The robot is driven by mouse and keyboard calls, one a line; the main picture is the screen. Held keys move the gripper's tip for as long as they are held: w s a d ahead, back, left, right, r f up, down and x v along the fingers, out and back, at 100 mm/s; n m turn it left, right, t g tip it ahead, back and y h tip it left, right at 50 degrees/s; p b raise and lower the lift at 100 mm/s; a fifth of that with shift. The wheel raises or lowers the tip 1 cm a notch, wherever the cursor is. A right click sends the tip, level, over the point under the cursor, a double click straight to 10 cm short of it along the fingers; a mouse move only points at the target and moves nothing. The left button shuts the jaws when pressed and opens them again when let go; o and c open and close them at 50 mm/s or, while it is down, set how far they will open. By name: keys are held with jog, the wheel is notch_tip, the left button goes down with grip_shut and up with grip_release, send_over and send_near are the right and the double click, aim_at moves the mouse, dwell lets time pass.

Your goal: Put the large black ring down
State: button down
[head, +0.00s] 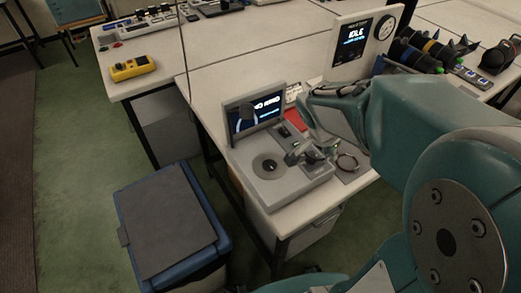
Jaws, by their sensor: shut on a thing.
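My gripper (314,150) is over the right part of a light grey machine on the white table, in the head view. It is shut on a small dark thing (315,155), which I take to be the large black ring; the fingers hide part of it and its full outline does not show. I cannot tell whether it touches the machine. The grey machine (290,187) has a round plate (260,172) with a dark centre, left of my gripper, and a raised lid with a lit screen (255,113).
A thin reddish-brown ring (347,162) lies on a grey pad right of my gripper. A screen panel reading IDLE (353,40) stands behind. A blue bin with a grey lid (165,225) stands at the front left. A yellow meter (132,68) lies on the left table.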

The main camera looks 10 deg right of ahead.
jog(key=shift+d, duration=0.45)
jog(key=shift+w+f, duration=0.1)
jog(key=shift+w, duration=0.15)
jog(key=w+a+f, duration=0.4)
jog(key=w+a, duration=0.1)
jog(key=a, duration=0.3)
send_over(279, 172)
jog(key=f, duration=0.2)
jog(key=s+f, duration=0.1)
jog(key=f, duration=0.1)
jog(key=shift+a, duration=0.2)
jog(key=shift+w+a+f, duration=0.15)
jog(key=shift+w+f, duration=0.2)
jog(key=shift+f, duration=0.3)
jog(key=f, duration=0.3)
jog(key=shift+a+f, duration=0.1)
jog(key=shift+a, duration=0.2)
jog(key=shift+w+a+f+m, duration=0.1)
jog(key=shift+a+m, duration=0.05)
jog(key=shift+m, duration=0.15)
jog(key=shift+d+f, duration=0.15)
jog(key=shift+d, duration=0.05)
